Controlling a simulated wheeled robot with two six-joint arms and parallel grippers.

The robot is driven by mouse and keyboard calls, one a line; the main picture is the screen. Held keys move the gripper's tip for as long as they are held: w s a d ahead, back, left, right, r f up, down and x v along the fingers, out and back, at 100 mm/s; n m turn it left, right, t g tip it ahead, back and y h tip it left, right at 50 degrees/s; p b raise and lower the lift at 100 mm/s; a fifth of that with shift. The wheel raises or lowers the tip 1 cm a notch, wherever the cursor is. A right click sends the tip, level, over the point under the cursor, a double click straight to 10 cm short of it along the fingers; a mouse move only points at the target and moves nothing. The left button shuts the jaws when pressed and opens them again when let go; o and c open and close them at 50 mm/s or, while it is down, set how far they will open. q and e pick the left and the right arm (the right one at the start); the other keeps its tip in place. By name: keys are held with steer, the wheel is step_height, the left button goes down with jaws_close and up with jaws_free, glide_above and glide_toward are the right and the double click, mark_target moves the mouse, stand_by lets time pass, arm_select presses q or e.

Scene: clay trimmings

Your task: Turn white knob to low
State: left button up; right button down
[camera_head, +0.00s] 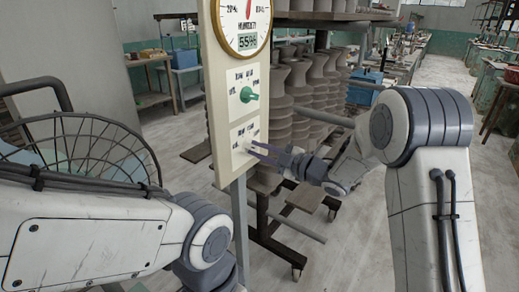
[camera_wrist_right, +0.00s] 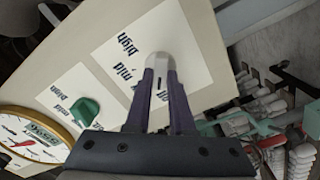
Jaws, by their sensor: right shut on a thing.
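The white knob (camera_wrist_right: 159,64) sits on the lower white label of a cream panel (camera_head: 228,130). My right gripper (camera_head: 251,147) reaches the panel from the right, and its two dark purple fingers are shut on the knob, one on each side. In the right wrist view my right gripper (camera_wrist_right: 160,78) has the pale knob between its fingertips. The knob's exact setting is hard to tell. My left arm comes in from the left; its gripper is out of view.
A green knob (camera_head: 249,95) with its own label is above, under a round humidity dial (camera_head: 243,22). A rack of grey clay pieces (camera_head: 318,85) stands behind the panel. Open floor (camera_head: 350,250) lies below my right gripper.

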steer(key=m+p, duration=0.1)
steer(key=m, duration=0.3)
steer(key=shift+p, duration=0.3)
steer(key=shift+m+p, duration=0.45)
steer(key=shift+m, duration=0.45)
steer(key=shift+f+m, duration=0.15)
steer(key=shift+m, duration=0.15)
steer(key=c, duration=0.9)
jaws_free()
steer(key=shift+o, duration=0.6)
steer(key=b+v, duration=0.1)
steer(key=v, duration=0.9)
steer(key=shift+s+d+b, duration=0.2)
steer(key=shift+d+b, duration=0.05)
steer(key=shift+b, duration=0.15)
